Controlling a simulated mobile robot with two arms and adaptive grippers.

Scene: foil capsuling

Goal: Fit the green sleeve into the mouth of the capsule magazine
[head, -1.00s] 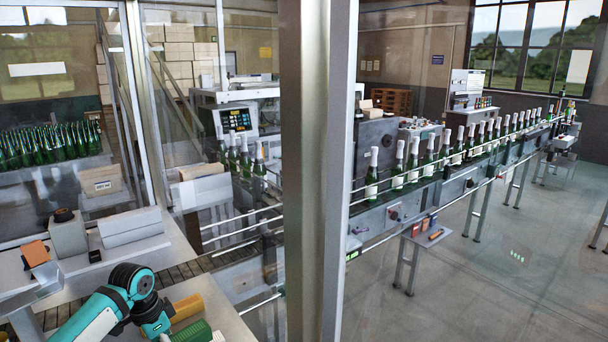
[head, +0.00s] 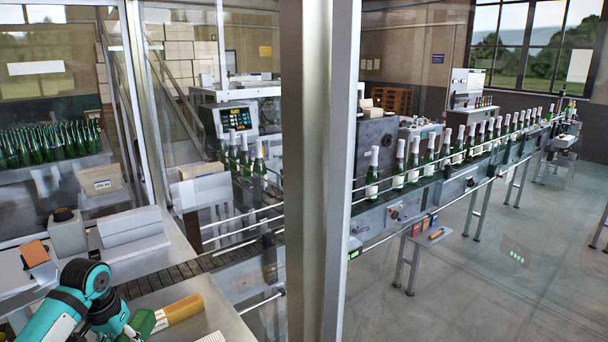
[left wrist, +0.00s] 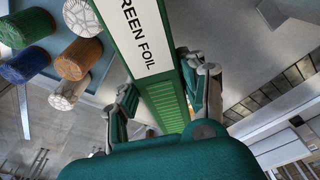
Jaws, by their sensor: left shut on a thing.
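The green sleeve (left wrist: 167,100) is a long green box with a white "GREEN FOIL" label. My left gripper (left wrist: 165,92) is shut on it, with one finger on each side in the left wrist view. In the head view part of the green sleeve (head: 143,322) shows at the bottom, beside the end of my left arm, its gripper mostly hidden there. I cannot make out the capsule magazine or its mouth for certain. My right gripper is not in view.
A yellow box (head: 180,309) lies on the bench near the green sleeve. Several round-ended pieces, including a brown one (left wrist: 78,58) and a blue one (left wrist: 25,65), show in the left wrist view. A slatted conveyor (head: 160,277) runs behind. A thick post (head: 310,170) stands mid-view.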

